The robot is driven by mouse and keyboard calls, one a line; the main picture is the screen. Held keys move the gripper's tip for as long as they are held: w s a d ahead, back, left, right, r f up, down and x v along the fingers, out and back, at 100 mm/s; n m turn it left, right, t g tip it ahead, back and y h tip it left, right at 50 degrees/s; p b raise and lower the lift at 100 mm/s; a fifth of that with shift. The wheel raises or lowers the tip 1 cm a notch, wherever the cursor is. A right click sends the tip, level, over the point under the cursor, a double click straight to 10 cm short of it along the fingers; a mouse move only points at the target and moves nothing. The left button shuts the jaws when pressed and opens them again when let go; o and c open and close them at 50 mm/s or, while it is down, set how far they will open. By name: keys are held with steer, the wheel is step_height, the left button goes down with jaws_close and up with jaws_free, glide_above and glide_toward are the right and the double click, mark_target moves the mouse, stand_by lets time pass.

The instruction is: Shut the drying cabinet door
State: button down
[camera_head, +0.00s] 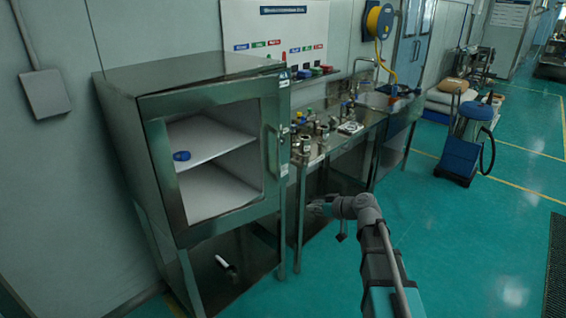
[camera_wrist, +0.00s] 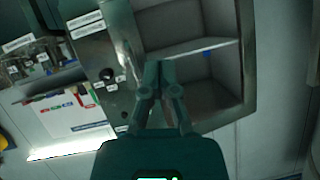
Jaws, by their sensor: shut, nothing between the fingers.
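The drying cabinet (camera_head: 120,130) is a steel box on a stand at the left of the head view. Its framed door (camera_head: 160,170) is at the front, with a handle (camera_head: 271,145) on the right side. The door looks flush or nearly so with the front; I cannot tell whether a gap remains. Shelves and a small blue object (camera_head: 181,156) show through the window. My gripper (camera_head: 318,207) is shut and empty, low and right of the cabinet, apart from it. In the wrist view my gripper (camera_wrist: 160,68) overlaps the cabinet front, and the shelf (camera_wrist: 190,47) shows behind.
A steel bench (camera_head: 345,140) with bottles and small items stands right of the cabinet. A whiteboard (camera_head: 270,35) and a yellow-blue hose reel (camera_head: 379,20) are on the wall. A blue wheeled machine (camera_head: 460,155) stands farther right. The green floor (camera_head: 480,230) at right is clear.

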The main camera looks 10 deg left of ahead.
steer(key=w+r+n+t+y, duration=0.1)
steer(key=w+r+t+y, duration=0.1)
steer(key=w+r+t, duration=0.3)
steer(key=w+r, duration=0.2)
steer(key=w, duration=0.1)
steer(key=shift+w+a+y+b, duration=0.2)
steer(key=shift+w+y+b, duration=0.1)
steer(key=shift+w+b, duration=0.1)
steer(key=shift+f, duration=0.1)
steer(key=x, duration=1.4)
